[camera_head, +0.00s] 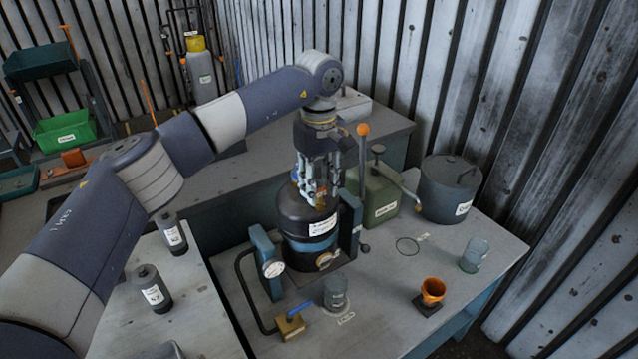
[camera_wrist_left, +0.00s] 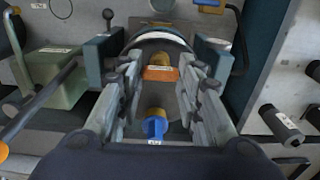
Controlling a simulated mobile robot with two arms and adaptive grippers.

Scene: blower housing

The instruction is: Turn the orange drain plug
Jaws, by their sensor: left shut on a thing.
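The black and blue blower housing (camera_head: 308,235) stands upright between two blue-grey supports on the right-hand table. My left gripper (camera_head: 316,198) points straight down onto the housing's top. In the left wrist view, an orange block with a small label, which looks like the orange drain plug (camera_wrist_left: 160,73), lies between the tips of my left gripper (camera_wrist_left: 160,80). The fingers are shut on it, one on each side. The exact contact is partly hidden by the fingers. My right gripper is in neither view.
A gauge (camera_head: 273,268) sits on the left support. A blue-handled valve (camera_head: 292,322) stands in front. A green can (camera_head: 374,203), a lidded grey pot (camera_head: 449,187), a glass jar (camera_head: 474,255) and an orange cup (camera_head: 432,292) stand to the right.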

